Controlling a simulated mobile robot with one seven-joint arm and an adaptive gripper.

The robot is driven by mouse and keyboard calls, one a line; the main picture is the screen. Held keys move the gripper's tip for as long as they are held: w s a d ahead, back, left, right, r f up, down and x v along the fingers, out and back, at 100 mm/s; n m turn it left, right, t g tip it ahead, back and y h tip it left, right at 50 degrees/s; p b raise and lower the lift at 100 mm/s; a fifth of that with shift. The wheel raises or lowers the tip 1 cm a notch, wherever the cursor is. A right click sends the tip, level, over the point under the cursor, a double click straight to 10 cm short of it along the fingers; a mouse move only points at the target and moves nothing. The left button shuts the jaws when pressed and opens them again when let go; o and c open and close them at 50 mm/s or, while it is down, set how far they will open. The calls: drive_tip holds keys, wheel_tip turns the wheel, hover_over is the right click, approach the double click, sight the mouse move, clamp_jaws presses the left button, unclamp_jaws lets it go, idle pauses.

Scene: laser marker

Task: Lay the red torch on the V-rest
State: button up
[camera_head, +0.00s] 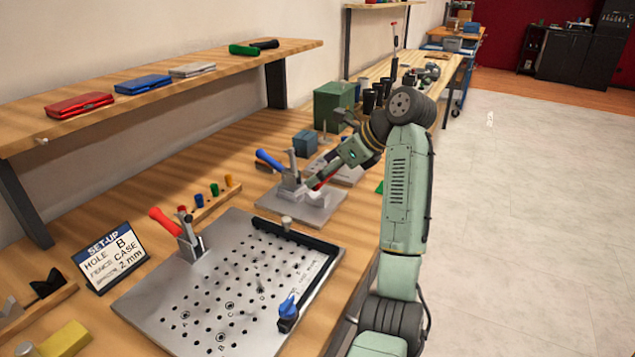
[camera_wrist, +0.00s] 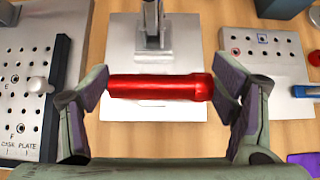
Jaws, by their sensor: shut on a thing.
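The red torch (camera_wrist: 160,88) lies crosswise between the two fingers of my gripper (camera_wrist: 166,90), its ends against the pads. In the head view only a small red part of the torch (camera_head: 320,184) shows at my gripper (camera_head: 313,182). The gripper is shut on it, over a small grey plate (camera_head: 300,207) with a blue-handled clamp (camera_head: 270,160). The same plate (camera_wrist: 185,112) lies below the torch in the wrist view. A pale block (camera_head: 315,198) shows under the gripper; I cannot tell whether it is the V-rest. The torch hides part of the plate.
A large perforated plate (camera_head: 215,305) with a red-handled clamp (camera_head: 165,222) stands nearer. A smaller holed plate (camera_wrist: 262,48) lies to the right in the wrist view. A shelf (camera_head: 190,82) runs above the bench.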

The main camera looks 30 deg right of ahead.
sight(318, 197)
drive_tip(key=shift+w+a, duration=0.15)
drive_tip(key=shift+a, duration=0.2)
drive_tip(key=shift+w+a+f, duration=0.1)
drive_tip(key=shift+w+a, duration=0.15)
drive_tip(key=shift+a, duration=0.3)
drive_tip(key=shift+d+f+p, duration=0.15)
drive_tip(key=shift+f+p, duration=0.4)
drive_tip(key=shift+f, duration=1.15)
drive_tip(key=o, duration=1.2)
drive_tip(key=shift+c, duration=0.2)
drive_tip(key=shift+s, duration=0.1)
drive_tip(key=b+v, duration=0.1)
drive_tip(key=v, duration=1.1)
drive_tip(key=shift+d, duration=0.1)
